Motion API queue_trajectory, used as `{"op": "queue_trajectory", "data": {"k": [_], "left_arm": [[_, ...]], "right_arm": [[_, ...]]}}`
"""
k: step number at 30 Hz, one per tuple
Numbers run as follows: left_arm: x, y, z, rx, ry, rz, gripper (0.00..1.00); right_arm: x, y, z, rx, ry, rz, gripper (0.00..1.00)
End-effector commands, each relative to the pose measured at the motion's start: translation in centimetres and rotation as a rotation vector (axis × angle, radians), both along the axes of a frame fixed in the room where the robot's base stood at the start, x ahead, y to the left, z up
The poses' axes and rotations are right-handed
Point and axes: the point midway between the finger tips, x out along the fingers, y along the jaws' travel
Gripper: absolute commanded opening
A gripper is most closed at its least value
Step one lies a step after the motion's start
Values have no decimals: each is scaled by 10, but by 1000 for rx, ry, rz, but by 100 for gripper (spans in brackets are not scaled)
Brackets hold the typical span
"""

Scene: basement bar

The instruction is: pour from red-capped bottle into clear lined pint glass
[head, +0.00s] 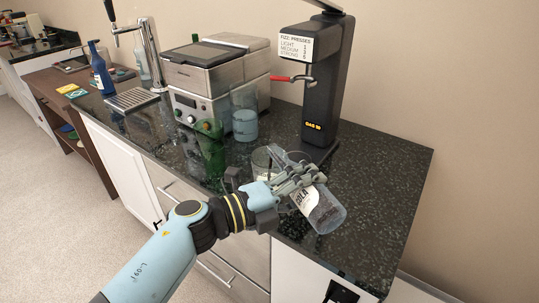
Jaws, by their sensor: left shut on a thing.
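My left gripper (290,180) is shut on a clear bottle (326,212) with a white label reading "COLA". The bottle is tilted, its wide base at the lower right and its neck toward the upper left. No red cap shows on it; the gripper fingers cover part of it. A clear glass (260,158) stands on the counter just behind the gripper, near the bottle's neck and partly hidden. I cannot tell whether it has lines or whether the neck touches it. My right gripper is not in view.
The dark counter (385,170) is bare at right. Behind stand a black drink machine (327,95) with a red-handled spout, a steel appliance (215,75) and a clear vessel (244,124).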

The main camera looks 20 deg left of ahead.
Motion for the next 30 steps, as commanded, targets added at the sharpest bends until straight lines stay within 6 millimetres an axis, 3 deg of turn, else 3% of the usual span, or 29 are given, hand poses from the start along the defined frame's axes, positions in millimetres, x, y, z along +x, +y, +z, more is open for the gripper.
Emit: {"op": "queue_trajectory", "data": {"k": [30], "left_arm": [[1,0,5,-26,25,0,0]], "right_arm": [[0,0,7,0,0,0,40]]}}
